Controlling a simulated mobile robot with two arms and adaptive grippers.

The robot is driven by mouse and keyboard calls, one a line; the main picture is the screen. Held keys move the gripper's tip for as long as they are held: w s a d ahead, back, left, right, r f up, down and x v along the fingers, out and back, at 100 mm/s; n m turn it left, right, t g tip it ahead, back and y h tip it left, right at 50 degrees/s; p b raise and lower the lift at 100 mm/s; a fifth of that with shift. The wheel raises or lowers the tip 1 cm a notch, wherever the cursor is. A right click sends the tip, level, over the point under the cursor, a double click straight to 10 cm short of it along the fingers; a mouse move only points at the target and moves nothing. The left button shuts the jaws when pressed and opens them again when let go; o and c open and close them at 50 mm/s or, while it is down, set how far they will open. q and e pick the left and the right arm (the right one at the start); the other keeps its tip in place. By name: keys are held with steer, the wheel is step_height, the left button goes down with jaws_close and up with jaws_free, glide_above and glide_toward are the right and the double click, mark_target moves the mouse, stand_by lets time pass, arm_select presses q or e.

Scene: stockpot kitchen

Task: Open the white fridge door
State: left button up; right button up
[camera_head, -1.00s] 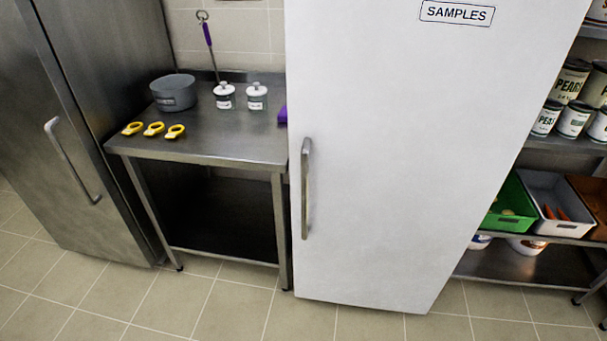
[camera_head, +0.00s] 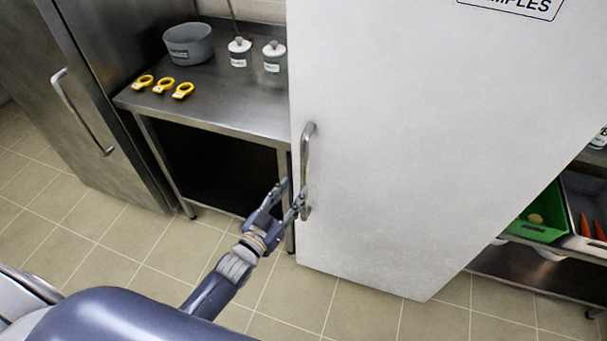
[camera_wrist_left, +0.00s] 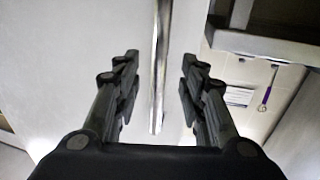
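The white fridge door (camera_head: 400,150) is shut and fills the middle and right of the head view, with a black-lettered label at its top. Its vertical metal handle (camera_head: 306,165) is on the door's left edge. My left gripper (camera_head: 289,190) is at the lower part of the handle. In the left wrist view, its two fingers (camera_wrist_left: 158,85) are open and apart, with the handle bar (camera_wrist_left: 160,60) showing between them and not touching either finger. My right gripper is not in view.
A steel table (camera_head: 240,105) stands left of the fridge, holding a grey pot (camera_head: 189,45), two white-lidded jars and several yellow rings. A steel cabinet (camera_head: 90,100) stands further left. Shelves with a green bin (camera_head: 540,212) are at right. Tiled floor in front is clear.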

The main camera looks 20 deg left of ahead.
mark_target(302, 181)
arm_select(q)
steer(key=x, duration=0.5)
steer(key=shift+w+d, duration=0.15)
steer(key=shift+w, duration=0.2)
steer(key=shift+w+d+f, duration=0.1)
steer(key=shift+w, duration=0.3)
steer(key=shift+c, duration=1.1)
steer(key=shift+p, duration=0.3)
jaws_close()
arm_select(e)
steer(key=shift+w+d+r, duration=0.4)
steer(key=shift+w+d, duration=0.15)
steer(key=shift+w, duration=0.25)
